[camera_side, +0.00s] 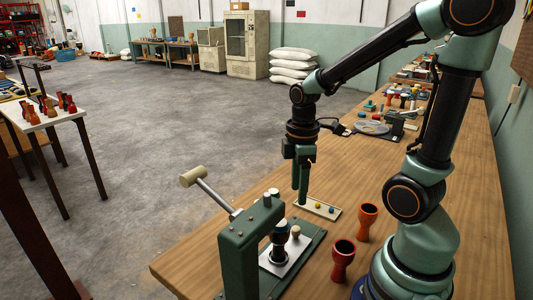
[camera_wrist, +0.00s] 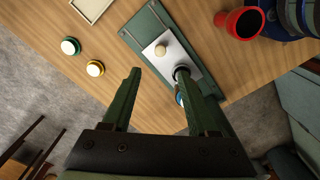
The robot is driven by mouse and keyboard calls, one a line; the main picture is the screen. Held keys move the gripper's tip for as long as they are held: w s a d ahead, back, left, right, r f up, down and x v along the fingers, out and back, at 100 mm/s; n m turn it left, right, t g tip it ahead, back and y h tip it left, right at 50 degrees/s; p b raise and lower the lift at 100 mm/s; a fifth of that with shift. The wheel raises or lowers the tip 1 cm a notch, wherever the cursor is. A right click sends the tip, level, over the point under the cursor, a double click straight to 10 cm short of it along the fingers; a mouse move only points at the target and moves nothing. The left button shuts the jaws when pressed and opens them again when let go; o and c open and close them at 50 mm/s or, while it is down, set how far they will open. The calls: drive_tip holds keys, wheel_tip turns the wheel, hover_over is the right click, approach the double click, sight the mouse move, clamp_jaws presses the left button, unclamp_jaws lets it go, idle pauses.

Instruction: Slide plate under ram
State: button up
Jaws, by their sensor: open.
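The silver plate (camera_side: 290,258) lies on the press's green base (camera_side: 316,247), and it also shows in the wrist view (camera_wrist: 158,62). A pale wooden knob (camera_side: 295,232) stands on the plate, seen from above in the wrist view (camera_wrist: 161,50). The green press (camera_side: 238,250) has a lever with a wooden handle (camera_side: 193,177). A dark, teal-topped cylinder (camera_side: 279,238), apparently the ram, is over or at the plate beside the knob; its gap to the plate is unclear. My gripper (camera_side: 300,200) points down, open and empty, behind the press and apart from the knob; its fingers fill the wrist view (camera_wrist: 162,76).

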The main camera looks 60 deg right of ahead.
sight(296, 228)
wheel_tip(296, 228, down, 12)
drive_tip(key=shift+r, duration=0.25)
idle(0.3)
clamp_jaws()
idle(1.4)
